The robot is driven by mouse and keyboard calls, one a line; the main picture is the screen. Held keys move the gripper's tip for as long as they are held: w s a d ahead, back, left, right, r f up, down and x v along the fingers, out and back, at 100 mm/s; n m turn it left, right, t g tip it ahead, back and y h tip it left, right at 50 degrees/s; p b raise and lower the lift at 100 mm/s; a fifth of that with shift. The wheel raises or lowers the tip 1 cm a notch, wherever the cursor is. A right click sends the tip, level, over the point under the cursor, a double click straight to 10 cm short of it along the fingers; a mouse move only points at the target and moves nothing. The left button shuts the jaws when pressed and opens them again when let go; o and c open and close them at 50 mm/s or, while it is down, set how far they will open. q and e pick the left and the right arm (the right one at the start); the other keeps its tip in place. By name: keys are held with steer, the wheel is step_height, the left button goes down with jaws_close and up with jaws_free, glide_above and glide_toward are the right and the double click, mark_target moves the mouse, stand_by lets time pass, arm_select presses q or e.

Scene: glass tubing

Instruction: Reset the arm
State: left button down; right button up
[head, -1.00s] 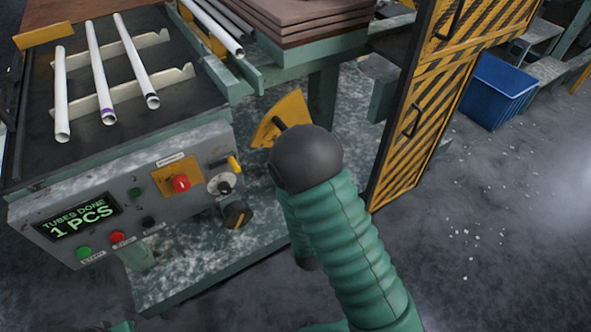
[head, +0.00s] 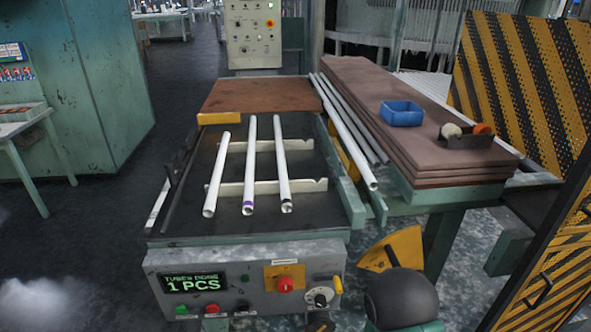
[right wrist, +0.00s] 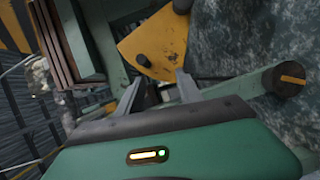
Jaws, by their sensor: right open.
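My right gripper (right wrist: 158,92) shows in the right wrist view with its two fingers apart and nothing visible between them. Beyond the fingertips is a yellow fan-shaped plate (right wrist: 157,40) with dark parts on it. I cannot tell whether the fingers touch it. The same yellow plate (head: 396,250) shows in the head view at the right of the control box (head: 240,262). The dark rounded end of my right arm is in front of it, and the right gripper is hidden there. My left gripper is not in view.
Three white tubes (head: 249,170) lie on the machine's rack, and the display (head: 194,283) reads "TUBES DONE 1 PCS". Brown boards (head: 400,140) carry a blue tray (head: 401,113). A yellow-black striped door (head: 560,240) stands at right. A dark knob (right wrist: 290,78) is right of my gripper.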

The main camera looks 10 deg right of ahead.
steer(key=s+a+f+m+g+y, duration=0.35)
steer(key=a+m+g+y, duration=0.25)
steer(key=a+m+g, duration=0.25)
steer(key=s+a+r+m+g+y, duration=0.1)
steer(key=s+a+r+m+g, duration=0.15)
steer(key=s, duration=0.55)
step_height(320, 180, up, 20)
steer(key=s+m+g+p, duration=0.1)
steer(key=s+p, duration=0.1)
steer(key=p, duration=1.7)
steer(key=shift+d+r+g, duration=0.25)
steer(key=shift+d+g, duration=0.05)
steer(key=shift+d, duration=0.1)
